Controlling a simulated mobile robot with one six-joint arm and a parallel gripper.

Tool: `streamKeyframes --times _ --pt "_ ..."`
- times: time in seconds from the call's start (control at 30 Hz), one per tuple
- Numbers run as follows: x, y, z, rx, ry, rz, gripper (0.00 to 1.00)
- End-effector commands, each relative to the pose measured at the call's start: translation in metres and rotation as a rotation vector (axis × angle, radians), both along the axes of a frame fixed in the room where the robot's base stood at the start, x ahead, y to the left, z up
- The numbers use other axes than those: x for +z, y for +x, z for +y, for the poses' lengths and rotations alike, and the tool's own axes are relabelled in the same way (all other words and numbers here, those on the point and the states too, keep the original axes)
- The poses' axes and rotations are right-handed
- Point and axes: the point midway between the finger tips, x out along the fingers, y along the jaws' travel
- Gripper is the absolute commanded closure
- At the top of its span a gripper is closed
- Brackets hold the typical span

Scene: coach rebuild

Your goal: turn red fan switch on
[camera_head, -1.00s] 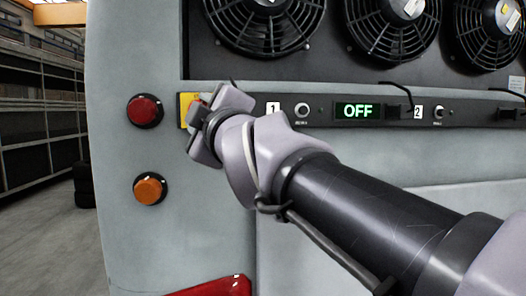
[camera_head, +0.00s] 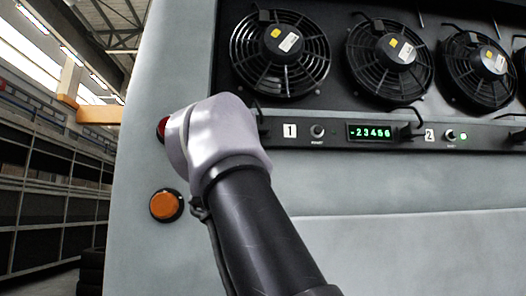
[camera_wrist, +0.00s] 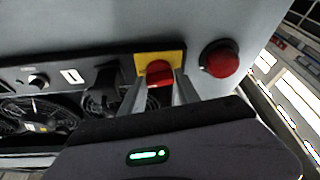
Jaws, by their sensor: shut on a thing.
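The red fan switch (camera_wrist: 159,72) sits on a yellow plate (camera_wrist: 145,58) at the end of the dark control strip. The wrist view shows it upside down. My gripper (camera_wrist: 160,84) is shut on the red switch, one finger on each side of it. In the head view my own wrist hides the switch, the yellow plate and the fingers.
A red round lamp shows in the wrist view (camera_wrist: 220,58), close beside the switch. An orange lamp (camera_head: 166,205) is below it on the coach's grey panel. Several black fans (camera_head: 279,53) stand above the strip. Dark shelving (camera_head: 45,200) is at the far left.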

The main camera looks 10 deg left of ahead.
Motion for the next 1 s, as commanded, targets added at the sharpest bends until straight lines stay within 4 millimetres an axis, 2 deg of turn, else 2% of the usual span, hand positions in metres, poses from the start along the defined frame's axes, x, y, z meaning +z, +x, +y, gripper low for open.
streamKeyframes --times 0.4,0.97,1.0 --pt "0.0023 -0.0014 0.001 0.0 0.169 0.035 1.0" --pt "0.0029 -0.0023 0.0004 0.0 0.194 0.038 1.0" --pt "0.003 -0.0023 0.0004 0.0 0.193 0.038 0.56"
